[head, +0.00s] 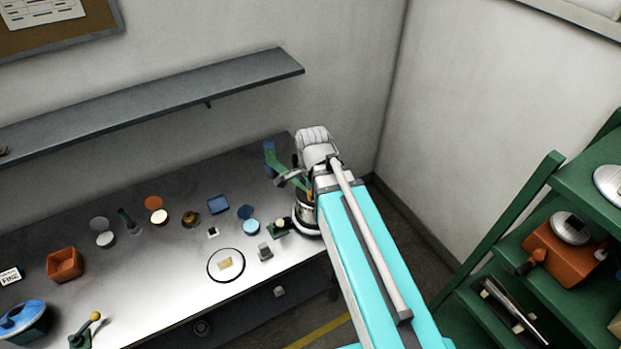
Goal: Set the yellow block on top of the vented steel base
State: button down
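A small tan-yellow block (225,264) lies on the workbench inside a thin black ring; it may be the yellow block. A round steel piece with dark bands (307,214) stands at the bench's right end, partly hidden by my arm. It may be the vented steel base, but I cannot make out vents. A sliver of yellow shows just above it, too small to identify. My turquoise arm reaches to this end of the bench. My gripper is mostly hidden around the arm's far end, and its fingers cannot be made out clearly.
Small parts and discs lie across the steel bench (150,285), with an orange bin (65,264) at left. A blue-green upright piece (271,158) stands near the arm's end. A grey wall shelf (150,105) hangs above. A green rack (530,240) stands at right.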

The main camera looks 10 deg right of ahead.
jog(key=shift+w+r, duration=0.2)
jog(key=shift+r, duration=0.05)
jog(key=shift+f, duration=0.1)
jog(key=shift+w+f, duration=0.1)
jog(key=shift+w, duration=0.15)
jog(key=w+d+f+b, duration=0.1)
jog(key=w+f+b, duration=0.2)
jog(key=w, duration=0.1)
jog(key=w+d+f+b, duration=0.1)
jog(key=w+f+b, duration=0.1)
jog(key=w+b, duration=0.1)
jog(key=w+d+f+b, duration=0.2)
jog(key=w+f+b, duration=0.1)
jog(key=w, duration=0.2)
jog(key=shift+f, duration=0.3)
jog(key=shift+s, duration=0.1)
